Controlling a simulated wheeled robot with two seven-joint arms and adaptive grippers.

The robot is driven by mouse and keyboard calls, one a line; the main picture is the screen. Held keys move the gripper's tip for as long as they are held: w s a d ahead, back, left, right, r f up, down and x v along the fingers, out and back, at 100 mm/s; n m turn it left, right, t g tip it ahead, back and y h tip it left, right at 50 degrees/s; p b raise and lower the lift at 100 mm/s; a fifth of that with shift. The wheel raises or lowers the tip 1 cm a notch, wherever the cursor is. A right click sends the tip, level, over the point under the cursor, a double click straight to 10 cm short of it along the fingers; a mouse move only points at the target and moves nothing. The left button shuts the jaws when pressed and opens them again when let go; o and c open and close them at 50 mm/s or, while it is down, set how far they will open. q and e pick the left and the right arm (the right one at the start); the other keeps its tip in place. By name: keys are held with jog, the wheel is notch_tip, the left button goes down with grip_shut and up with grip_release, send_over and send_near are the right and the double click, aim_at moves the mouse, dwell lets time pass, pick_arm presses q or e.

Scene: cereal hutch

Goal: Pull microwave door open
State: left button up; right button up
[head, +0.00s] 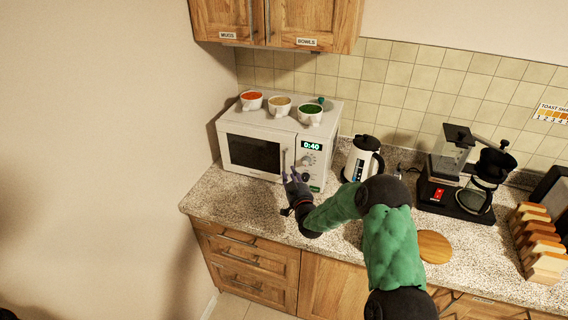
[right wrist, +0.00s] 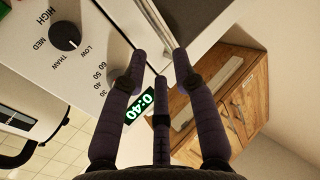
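The white microwave (head: 238,128) stands at the left end of the counter. Its door with a dark window (head: 254,154) looks shut. The upright door handle (head: 284,161) is near the door's right edge, beside the control panel. My right gripper (head: 291,176) is in front of the handle's lower part. In the right wrist view, the dark purple fingers of my right gripper (right wrist: 159,58) are apart, with the microwave's door edge and handle area between and beyond them. I cannot tell whether they touch the handle. The lit 0:40 display (right wrist: 140,106) is beside them. My left gripper is not in view.
Three bowls, one with red contents (head: 251,100), stand on the microwave. A white kettle (head: 361,160) is close to its right. A coffee maker (head: 462,180), toast rack (head: 538,240) and round wooden board (head: 434,247) are farther right. Counter in front of the door (head: 235,200) is clear.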

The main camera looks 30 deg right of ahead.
jog(key=x, duration=0.7)
jog(key=shift+w+f, duration=0.15)
jog(key=shift+w, duration=0.25)
grip_shut()
